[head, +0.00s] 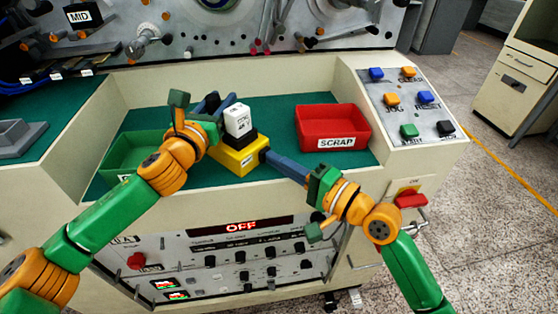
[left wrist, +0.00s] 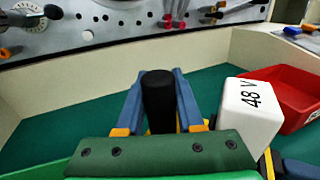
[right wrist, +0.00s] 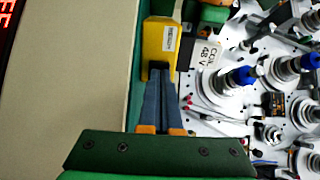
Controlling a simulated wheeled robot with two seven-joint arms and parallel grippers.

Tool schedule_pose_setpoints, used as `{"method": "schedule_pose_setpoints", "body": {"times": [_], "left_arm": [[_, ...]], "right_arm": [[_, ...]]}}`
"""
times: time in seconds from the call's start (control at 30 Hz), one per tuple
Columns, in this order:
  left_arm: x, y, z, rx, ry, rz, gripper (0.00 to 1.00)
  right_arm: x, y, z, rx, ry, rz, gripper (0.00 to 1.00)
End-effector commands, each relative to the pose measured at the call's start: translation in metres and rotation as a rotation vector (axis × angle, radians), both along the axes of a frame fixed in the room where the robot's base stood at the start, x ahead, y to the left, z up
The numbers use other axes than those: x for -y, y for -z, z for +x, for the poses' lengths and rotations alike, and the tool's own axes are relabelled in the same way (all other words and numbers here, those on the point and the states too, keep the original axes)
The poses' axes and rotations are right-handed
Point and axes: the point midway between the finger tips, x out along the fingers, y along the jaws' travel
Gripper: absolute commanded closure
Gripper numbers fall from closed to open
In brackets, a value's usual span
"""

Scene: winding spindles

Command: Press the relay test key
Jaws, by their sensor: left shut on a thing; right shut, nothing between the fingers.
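The yellow relay tester (head: 238,158) sits on the green bench top with a white 48 V relay (head: 237,120) upright on it. The relay also shows in the left wrist view (left wrist: 250,112). My left gripper (left wrist: 158,85) is shut on a black upright post (left wrist: 158,105), apparently the tester's handle. My right gripper (head: 268,155) is shut and empty, its fingertips at the tester's side. In the right wrist view a small black key (right wrist: 158,66) shows on the yellow tester at the fingertips, which partly hide it. I cannot tell whether they touch it.
A red SCRAP bin (head: 335,127) stands right of the tester and a green bin (head: 135,152) stands left. A button panel (head: 408,105) is at the right. The front display (head: 240,227) reads OFF. Green bench top is free between the tester and the red bin.

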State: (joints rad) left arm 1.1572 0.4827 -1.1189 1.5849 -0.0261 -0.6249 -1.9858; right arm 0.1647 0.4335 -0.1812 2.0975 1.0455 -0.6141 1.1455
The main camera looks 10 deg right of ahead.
Motion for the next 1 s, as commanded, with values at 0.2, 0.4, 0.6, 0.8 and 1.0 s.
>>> {"method": "schedule_pose_setpoints", "body": {"times": [0.2,0.4,0.6,0.8,1.0], "left_arm": [[0.001,0.001,0.000,-0.002,0.002,0.000,1.00],[0.005,0.002,-0.002,-0.006,0.014,-0.003,1.00],[0.007,0.004,-0.003,-0.008,0.019,-0.004,1.00],[0.005,0.003,-0.003,-0.006,0.015,-0.003,1.00],[0.003,0.002,-0.001,-0.004,0.008,-0.002,1.00]], "right_arm": [[-0.010,0.000,0.012,0.001,0.000,0.002,1.00],[-0.013,-0.001,0.014,0.002,-0.002,0.002,1.00],[-0.010,-0.001,0.010,0.004,-0.002,0.003,1.00],[0.017,0.001,-0.022,0.000,0.002,-0.008,1.00],[0.049,0.002,-0.059,-0.007,0.001,-0.010,1.00]]}}
